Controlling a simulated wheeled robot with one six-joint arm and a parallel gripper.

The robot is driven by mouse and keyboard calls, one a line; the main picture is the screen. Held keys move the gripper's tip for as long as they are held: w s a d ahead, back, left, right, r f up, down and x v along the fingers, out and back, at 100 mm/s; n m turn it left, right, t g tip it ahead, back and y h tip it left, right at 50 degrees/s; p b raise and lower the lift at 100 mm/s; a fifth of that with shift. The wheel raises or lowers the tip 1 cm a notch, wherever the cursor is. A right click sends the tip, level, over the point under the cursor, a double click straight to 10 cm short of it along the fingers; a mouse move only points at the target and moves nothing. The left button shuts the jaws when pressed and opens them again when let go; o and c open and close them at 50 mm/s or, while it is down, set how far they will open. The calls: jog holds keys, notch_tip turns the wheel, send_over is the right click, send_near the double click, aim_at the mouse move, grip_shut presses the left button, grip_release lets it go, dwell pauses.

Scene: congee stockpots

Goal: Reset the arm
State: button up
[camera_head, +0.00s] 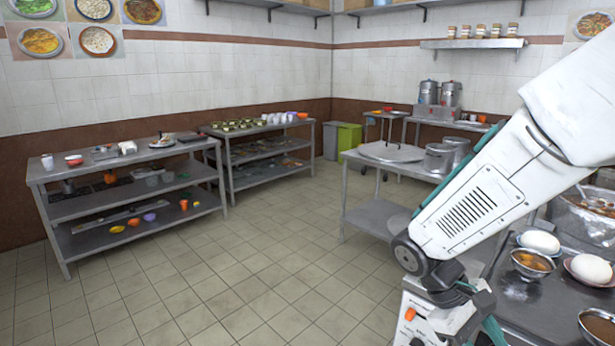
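My white arm (485,205) reaches in from the upper right and slopes down to a dark round joint (410,254) right of centre. Below that joint, a white boxy arm part with an orange button (410,314) and teal cabling runs out of the bottom edge. My gripper's fingers do not show, so its opening and anything in it are hidden.
A steel counter (530,300) at the lower right, beside my arm, holds bowls of food (532,262) and white round items (540,241). A steel table with pots (439,158) stands behind the arm. Steel shelves (130,210) stand left; the tiled floor (240,270) is clear.

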jog(key=s+a+r+m+t+y, duration=0.3)
jog(key=s+r+m+t+y, duration=0.2)
jog(key=s+r, duration=0.5)
notch_tip(320, 180, up, 3)
jog(key=shift+s+a+f+t+y, duration=0.15)
jog(key=shift+s+t+y, duration=0.15)
jog(key=shift+t+y, duration=0.55)
dwell(2.4)
